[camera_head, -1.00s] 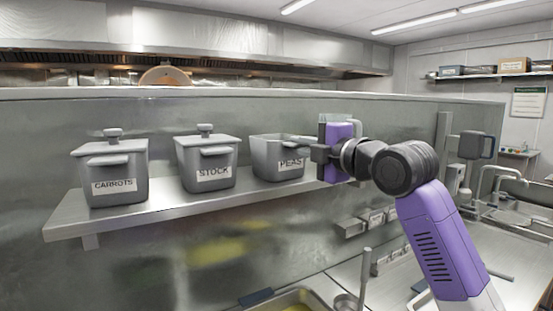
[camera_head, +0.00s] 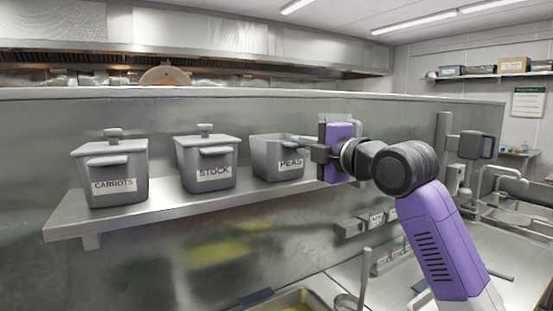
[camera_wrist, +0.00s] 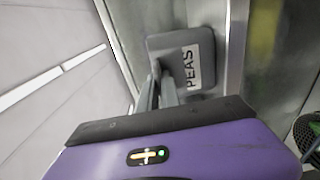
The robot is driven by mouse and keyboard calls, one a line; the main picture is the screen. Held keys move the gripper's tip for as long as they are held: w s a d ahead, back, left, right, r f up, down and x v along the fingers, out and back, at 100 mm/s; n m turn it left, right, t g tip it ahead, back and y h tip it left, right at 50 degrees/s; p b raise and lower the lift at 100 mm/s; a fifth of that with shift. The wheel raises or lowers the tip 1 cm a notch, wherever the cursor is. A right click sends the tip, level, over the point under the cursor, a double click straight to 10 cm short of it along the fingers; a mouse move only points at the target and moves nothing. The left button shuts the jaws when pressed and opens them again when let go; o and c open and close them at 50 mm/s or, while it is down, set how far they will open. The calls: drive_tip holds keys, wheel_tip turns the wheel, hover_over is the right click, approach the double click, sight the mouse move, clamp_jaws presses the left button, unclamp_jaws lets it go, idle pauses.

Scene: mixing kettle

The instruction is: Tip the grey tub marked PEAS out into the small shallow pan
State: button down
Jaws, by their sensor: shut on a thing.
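The grey PEAS tub (camera_head: 275,163) stands upright and lidless on the steel shelf (camera_head: 150,213), at the right of the row. It also shows in the wrist view (camera_wrist: 208,62), turned sideways, with its label facing out. My gripper (camera_head: 308,145) is at the tub's right side and is shut on it, near the handle at the rim. In the wrist view the fingers (camera_wrist: 163,88) reach to the tub's face; the exact grip is partly hidden. At the bottom, a basin (camera_head: 300,300) with something yellow is cut off by the frame; I cannot tell whether it is the small shallow pan.
Lidded tubs marked STOCK (camera_head: 208,160) and CARROTS (camera_head: 113,170) stand left on the same shelf. The steel wall rises behind. A sink and tap (camera_head: 500,185) are far right.

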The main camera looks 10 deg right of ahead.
idle(0.3)
drive_tip(key=shift+r+p, duration=1.75)
drive_tip(key=shift+r, duration=1.4)
drive_tip(key=shift+f, duration=0.15)
